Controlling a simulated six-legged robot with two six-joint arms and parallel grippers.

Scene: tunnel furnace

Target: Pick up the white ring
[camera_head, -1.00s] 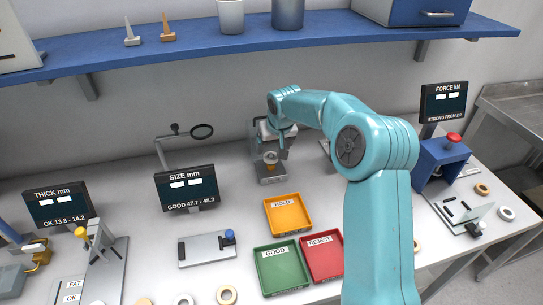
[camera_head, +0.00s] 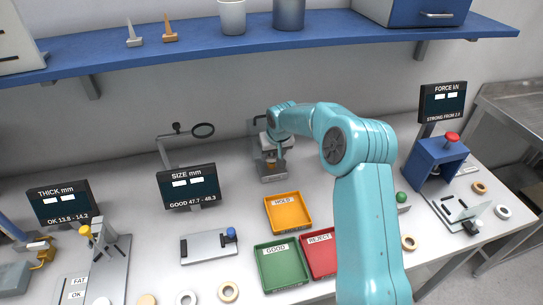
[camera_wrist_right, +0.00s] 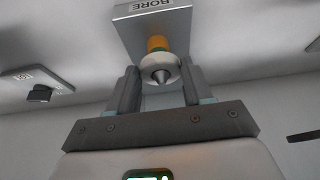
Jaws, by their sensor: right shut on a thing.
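In the right wrist view a white ring (camera_wrist_right: 159,73) sits around the pointed metal plug of the bore station (camera_wrist_right: 150,22), below its orange collar (camera_wrist_right: 157,44). My right gripper (camera_wrist_right: 159,88) has one finger on each side of the ring and is shut on it. In the head view the right gripper (camera_head: 273,152) is at the bore station (camera_head: 272,174) at the back of the bench; the ring there is too small to make out clearly. My left gripper is not in view.
The yellow HOLD tray (camera_head: 288,229), green GOOD tray (camera_head: 300,283) and red REJECT tray (camera_head: 320,267) lie in front of the station. Size (camera_head: 208,247), thickness (camera_head: 100,275) and force (camera_head: 435,165) stations stand around. Several loose rings, including a white one (camera_head: 186,298), lie near the front edge.

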